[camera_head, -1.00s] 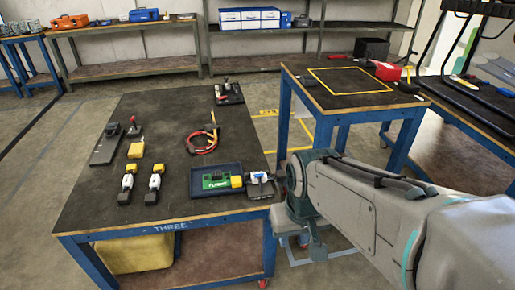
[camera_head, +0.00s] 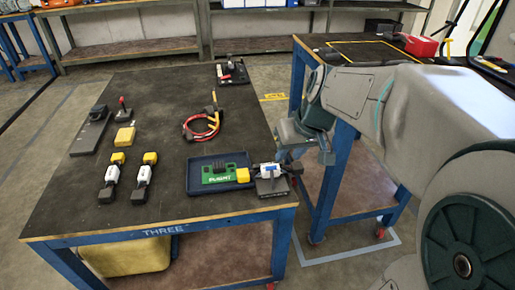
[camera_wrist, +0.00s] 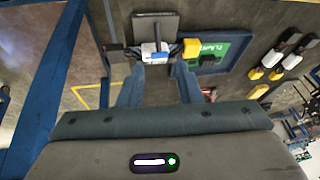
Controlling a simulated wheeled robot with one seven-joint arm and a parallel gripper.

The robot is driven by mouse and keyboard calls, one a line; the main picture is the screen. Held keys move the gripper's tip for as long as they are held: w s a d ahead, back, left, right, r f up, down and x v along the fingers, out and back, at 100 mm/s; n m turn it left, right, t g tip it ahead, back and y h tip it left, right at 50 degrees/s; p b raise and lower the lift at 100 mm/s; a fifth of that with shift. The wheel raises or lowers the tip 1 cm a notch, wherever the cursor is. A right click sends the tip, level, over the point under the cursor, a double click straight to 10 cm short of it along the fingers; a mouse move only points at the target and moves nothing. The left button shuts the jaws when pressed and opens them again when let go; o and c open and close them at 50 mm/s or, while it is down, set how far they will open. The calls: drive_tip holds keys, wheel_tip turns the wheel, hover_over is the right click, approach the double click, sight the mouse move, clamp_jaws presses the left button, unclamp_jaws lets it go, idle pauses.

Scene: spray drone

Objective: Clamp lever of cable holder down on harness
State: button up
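A dark, square-based holder (camera_head: 272,187) stands at the table's front right corner, beside the tray. It also shows in the wrist view (camera_wrist: 155,24). A white piece with a blue mark (camera_wrist: 155,53) sits at it, with a yellow end (camera_wrist: 190,48) on one side and a dark end (camera_wrist: 117,56) on the other. I cannot tell the lever's position. My gripper (camera_wrist: 158,78) has its two fingers apart, pointing at the white piece, with nothing visibly gripped. In the head view, my gripper's fingertips are not clearly visible.
A blue tray (camera_head: 194,189) with a green box (camera_head: 216,173) lies left of the holder. Two yellow-white-black pieces (camera_head: 110,176) (camera_head: 146,172), a red cable loop (camera_head: 187,131) and red-handled clamps (camera_head: 123,108) (camera_head: 233,72) stand farther off. A second blue-legged table (camera_head: 339,160) is at right.

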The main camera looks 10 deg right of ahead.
sight(272, 178)
drive_tip(key=b+x, duration=0.1)
drive_tip(key=x, duration=0.3)
drive_tip(key=b+x, duration=0.2)
drive_tip(key=x, duration=0.3)
drive_tip(key=w+b+x, duration=0.1)
drive_tip(key=x, duration=0.4)
drive_tip(key=shift+d+r, duration=0.1)
drive_tip(key=shift+d, duration=0.1)
clamp_jaws()
